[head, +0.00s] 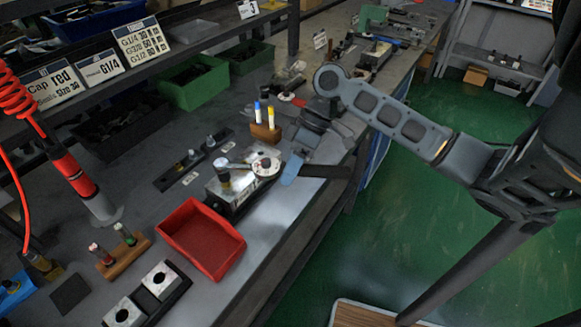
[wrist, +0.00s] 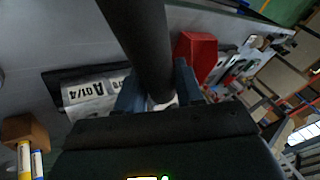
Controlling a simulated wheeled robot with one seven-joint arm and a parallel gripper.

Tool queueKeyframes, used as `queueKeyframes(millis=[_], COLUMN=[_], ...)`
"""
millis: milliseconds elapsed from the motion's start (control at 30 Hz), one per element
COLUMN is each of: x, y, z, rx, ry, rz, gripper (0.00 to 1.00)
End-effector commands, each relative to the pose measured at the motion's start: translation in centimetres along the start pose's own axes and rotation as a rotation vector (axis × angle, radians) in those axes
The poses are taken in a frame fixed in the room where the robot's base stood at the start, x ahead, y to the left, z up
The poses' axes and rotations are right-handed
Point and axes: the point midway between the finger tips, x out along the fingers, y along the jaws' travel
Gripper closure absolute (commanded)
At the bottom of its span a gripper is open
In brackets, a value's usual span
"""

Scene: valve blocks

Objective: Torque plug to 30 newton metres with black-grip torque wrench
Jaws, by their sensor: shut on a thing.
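The torque wrench's black grip (head: 330,171) sticks out to the right past the bench edge in the head view. In the wrist view the grip (wrist: 140,40) runs as a thick dark bar down between the blue fingers. My gripper (head: 291,168) is shut on the wrench, from above. A silvery shaft and a round pale dial (head: 265,167) lie left of my fingers, over the valve block (head: 236,198). A small upright fitting (head: 222,172) stands at the block's left end. The plug and its contact with the wrench cannot be made out. The dial reading is too small to read.
A red tray (head: 184,222) sits in front of the block. A wooden holder with blue and yellow pens (head: 266,131) stands behind. Green bins (head: 191,93) and a shelf line the back. Open green floor lies right of the bench.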

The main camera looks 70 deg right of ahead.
Motion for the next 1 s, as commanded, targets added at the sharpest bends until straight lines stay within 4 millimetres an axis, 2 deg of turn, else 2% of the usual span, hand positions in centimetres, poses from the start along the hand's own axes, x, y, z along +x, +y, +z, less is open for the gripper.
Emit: queueKeyframes(millis=[1000], x=[1.6], y=[0.9], z=[0.7], rx=[0.0], ry=[0.002], rz=[0.0], gripper=[1.0])
